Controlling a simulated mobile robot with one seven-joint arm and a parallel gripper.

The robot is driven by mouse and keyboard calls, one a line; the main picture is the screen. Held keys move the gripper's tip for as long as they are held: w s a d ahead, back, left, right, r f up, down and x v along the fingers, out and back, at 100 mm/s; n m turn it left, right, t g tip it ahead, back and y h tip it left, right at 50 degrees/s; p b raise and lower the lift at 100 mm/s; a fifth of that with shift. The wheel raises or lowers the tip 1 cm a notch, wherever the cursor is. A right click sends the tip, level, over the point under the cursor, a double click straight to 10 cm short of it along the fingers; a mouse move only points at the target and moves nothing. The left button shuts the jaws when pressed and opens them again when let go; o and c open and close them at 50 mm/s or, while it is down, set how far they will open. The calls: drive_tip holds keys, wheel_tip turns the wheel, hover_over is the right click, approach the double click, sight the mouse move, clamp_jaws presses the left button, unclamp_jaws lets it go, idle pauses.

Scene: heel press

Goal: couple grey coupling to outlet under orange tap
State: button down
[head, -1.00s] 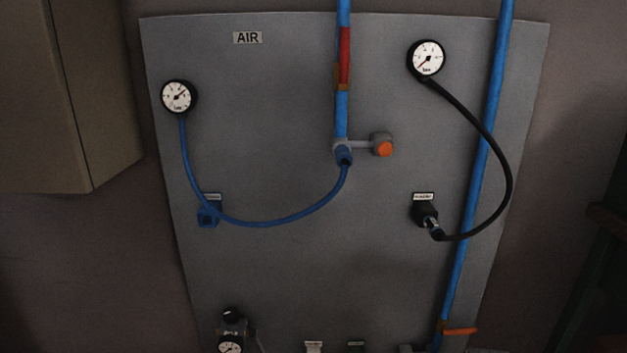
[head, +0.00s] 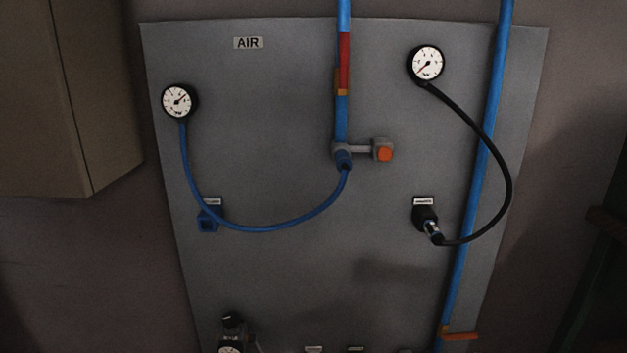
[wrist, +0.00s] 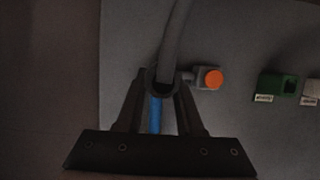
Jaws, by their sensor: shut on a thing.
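In the wrist view my gripper (wrist: 161,82) is shut on the grey coupling (wrist: 161,90), at the end of a grey hose (wrist: 176,40). The fingers hide most of the coupling. A blue pipe (wrist: 155,115) shows between the fingers, in line with the coupling. A grey block with an orange button (wrist: 213,78) sits just right of the fingertips. The outlet itself is hidden, and I cannot tell whether the coupling touches it. In the head view the orange tap (head: 460,336) is on the right blue pipe (head: 484,150), at the lower edge. My gripper is outside the head view.
A green holder (wrist: 275,86) is right of the button in the wrist view. In the head view, a blue hose (head: 270,229) and a black hose (head: 508,170) hang from gauges on the grey panel (head: 290,120). A box (head: 60,100) is at left.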

drive_tip(key=shift+w, duration=1.55)
drive_tip(key=shift+c, duration=2.3)
unclamp_jaws()
